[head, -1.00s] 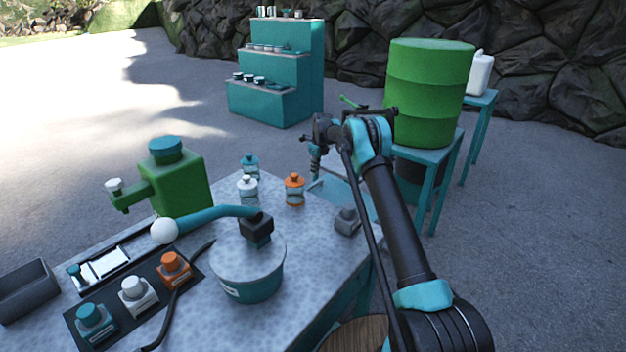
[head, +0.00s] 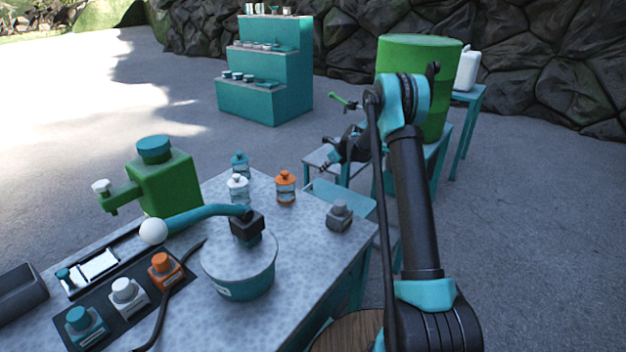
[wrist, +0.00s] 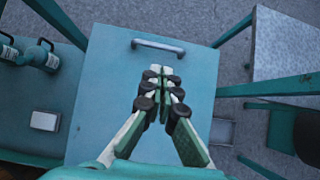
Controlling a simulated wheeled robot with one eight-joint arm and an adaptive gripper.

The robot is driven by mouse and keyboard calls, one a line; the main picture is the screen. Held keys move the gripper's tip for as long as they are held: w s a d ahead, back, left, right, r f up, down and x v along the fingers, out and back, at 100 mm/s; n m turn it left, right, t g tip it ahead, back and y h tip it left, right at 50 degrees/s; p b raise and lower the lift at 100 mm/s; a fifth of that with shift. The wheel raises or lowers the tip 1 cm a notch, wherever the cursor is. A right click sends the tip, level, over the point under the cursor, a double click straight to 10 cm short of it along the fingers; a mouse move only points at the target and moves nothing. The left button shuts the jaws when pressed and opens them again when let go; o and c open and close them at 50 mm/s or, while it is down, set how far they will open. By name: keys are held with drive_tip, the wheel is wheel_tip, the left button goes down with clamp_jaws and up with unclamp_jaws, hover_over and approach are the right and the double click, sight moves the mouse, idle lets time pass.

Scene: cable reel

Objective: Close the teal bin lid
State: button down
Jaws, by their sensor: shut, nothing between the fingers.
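A flat teal panel with a grey bar handle, which looks like the bin lid (wrist: 185,75), fills the middle of the wrist view. In the head view the teal lid (head: 345,196) shows beyond the speckled table's far right corner. The bin body is mostly hidden there, and I cannot tell how far the lid stands open. My gripper (wrist: 161,72) is shut and empty in front of the panel, its tips pointing toward the handle (wrist: 158,46). I cannot tell whether they touch the panel. In the head view my gripper (head: 326,166) is small and dark above the lid.
The speckled table (head: 300,300) holds a lidded pot (head: 240,270), a green dispenser (head: 170,180) and bottles. A green drum (head: 420,60) on a teal stand is close behind my arm. A stepped teal shelf (head: 265,75) stands farther back. Open paving lies to the right.

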approach(305, 189)
drive_tip(key=x, duration=0.5)
drive_tip(key=shift+w+a+r, duration=0.15)
drive_tip(key=shift+w+a, duration=0.15)
drive_tip(key=shift+w+a+f+h, duration=0.1)
drive_tip(key=shift+a+f+h, duration=0.1)
drive_tip(key=shift+f, duration=0.35)
drive_tip(key=shift+w+a+f+h, duration=0.1)
drive_tip(key=shift+f+h, duration=0.1)
drive_tip(key=shift+f, duration=0.4)
drive_tip(key=shift+s+f+g, duration=0.1)
drive_tip(key=shift+g, duration=0.2)
drive_tip(key=shift+d, duration=0.1)
